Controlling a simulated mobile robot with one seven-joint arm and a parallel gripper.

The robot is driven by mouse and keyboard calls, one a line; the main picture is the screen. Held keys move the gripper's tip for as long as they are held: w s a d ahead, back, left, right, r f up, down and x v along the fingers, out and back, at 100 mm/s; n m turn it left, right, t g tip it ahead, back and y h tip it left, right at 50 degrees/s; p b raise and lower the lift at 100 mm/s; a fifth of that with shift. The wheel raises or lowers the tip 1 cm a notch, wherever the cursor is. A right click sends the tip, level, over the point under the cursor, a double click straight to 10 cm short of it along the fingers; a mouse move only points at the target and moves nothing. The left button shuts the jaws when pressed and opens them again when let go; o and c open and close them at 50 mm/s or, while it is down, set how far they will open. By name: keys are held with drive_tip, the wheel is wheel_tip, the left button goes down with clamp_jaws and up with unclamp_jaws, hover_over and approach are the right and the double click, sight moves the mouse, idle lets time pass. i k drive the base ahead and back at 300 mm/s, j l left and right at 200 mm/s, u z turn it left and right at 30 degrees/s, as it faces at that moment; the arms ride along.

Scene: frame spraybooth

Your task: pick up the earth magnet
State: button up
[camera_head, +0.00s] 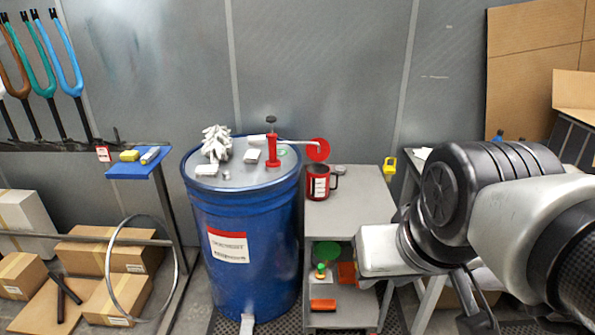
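I cannot tell for certain which thing is the earth magnet. Small pale blocks lie on the lid of the blue drum (241,240): one at the front left (207,170) and one near the middle (252,156). A small yellow item (390,165) shows beside the grey cart, at its back right. My arm reaches in from the right, with a pale block-shaped part (380,248) in front of the cart's right side. No fingertips show clearly, so I cannot tell whether my gripper is open or shut. I see nothing held. The arm hides part of the cart and the area behind it.
A red hand pump (273,150) and crumpled white gloves (216,143) are on the drum. A red mug (318,183) stands on the cart top (350,210). A blue shelf (138,168), boxes (120,250) and a hoop (110,275) are at left.

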sight(320, 274)
drive_tip(key=i+j+z, duration=0.15)
drive_tip(key=j, duration=0.15)
drive_tip(key=i+j, duration=0.1)
drive_tip(key=i, duration=1.3)
